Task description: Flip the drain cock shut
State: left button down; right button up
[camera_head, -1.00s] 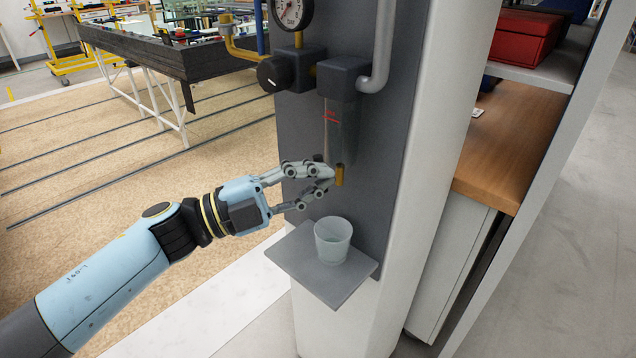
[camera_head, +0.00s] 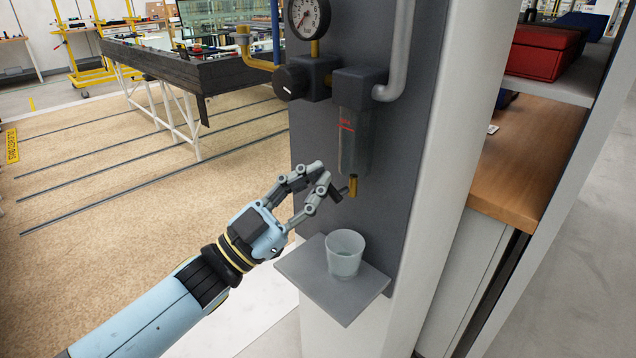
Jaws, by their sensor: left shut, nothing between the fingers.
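The brass drain cock (camera_head: 353,186) hangs under the clear bowl (camera_head: 354,145) of the filter unit on the grey panel. A small dark lever (camera_head: 337,194) sticks out to the left from it, roughly sideways. My left gripper (camera_head: 323,179) is shut and empty, just left of the lever, with its fingertips close to the lever's end. I cannot tell whether they touch. My right gripper is not in view.
A translucent cup (camera_head: 345,253) stands on the small grey shelf (camera_head: 318,285) below the cock. A pressure gauge (camera_head: 309,14), a black knob (camera_head: 290,81) and a grey pipe (camera_head: 397,60) sit above.

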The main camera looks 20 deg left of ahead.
pick_arm(q)
jog(key=shift+w+a+f+n+t+y, duration=0.15)
jog(key=shift+n+t+y, duration=0.3)
jog(key=shift+n+y, duration=0.55)
jog(key=shift+s+a+f+n+t+y, duration=0.15)
jog(key=shift+n+t+y, duration=0.35)
jog(key=shift+n, duration=0.9)
jog(key=shift+w+a+f+n+t+y, duration=0.15)
jog(key=shift+n+t+y, duration=0.2)
jog(key=shift+n+y, duration=0.7)
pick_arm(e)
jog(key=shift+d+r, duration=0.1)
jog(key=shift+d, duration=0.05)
pick_arm(q)
jog(key=shift+n, duration=0.55)
